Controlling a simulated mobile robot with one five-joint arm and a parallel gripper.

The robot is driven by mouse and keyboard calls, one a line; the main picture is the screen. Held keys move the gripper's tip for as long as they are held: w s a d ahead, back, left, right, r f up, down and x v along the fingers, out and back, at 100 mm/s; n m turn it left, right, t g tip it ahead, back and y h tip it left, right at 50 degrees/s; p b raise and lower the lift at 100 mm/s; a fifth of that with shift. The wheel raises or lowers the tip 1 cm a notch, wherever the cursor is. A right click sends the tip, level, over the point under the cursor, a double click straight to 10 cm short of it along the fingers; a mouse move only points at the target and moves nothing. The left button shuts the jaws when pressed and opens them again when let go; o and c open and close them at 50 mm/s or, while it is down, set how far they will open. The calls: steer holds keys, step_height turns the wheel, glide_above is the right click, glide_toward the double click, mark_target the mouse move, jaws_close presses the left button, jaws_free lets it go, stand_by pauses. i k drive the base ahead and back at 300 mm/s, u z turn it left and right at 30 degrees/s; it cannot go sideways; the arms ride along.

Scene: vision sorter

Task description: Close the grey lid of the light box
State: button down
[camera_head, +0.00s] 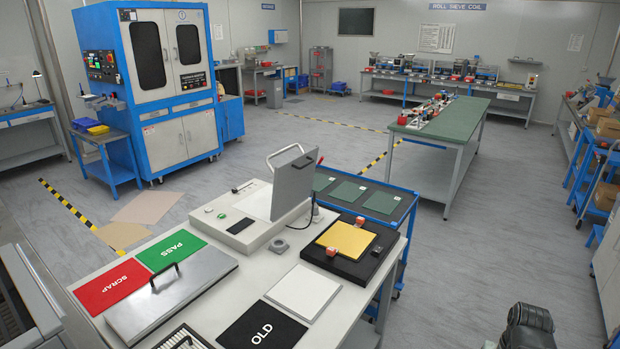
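The light box (212,222) is a low white box with a green button, standing at the back of the white bench. Its grey lid (292,186) stands raised, nearly upright and tilted, at the right part of the box. A thin loop handle (283,151) is at the lid's top left. The bright panel (252,199) beside the lid is partly visible. A dark jointed part of my arm shows at the bottom right, well apart from the light box. My gripper's fingers are not seen.
On the bench (222,320) lie red SCRAP (112,287) and green PASS (171,250) mats, a metal cover with handle (172,297), a black OLD mat (262,328), a white pad (303,291) and a black fixture with a yellow plate (346,241). A blue cart (398,214) stands behind.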

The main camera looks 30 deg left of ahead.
mark_target(293, 180)
steer(key=z, duration=0.95)
steer(key=i, duration=1.75)
steer(key=u, duration=3.8)
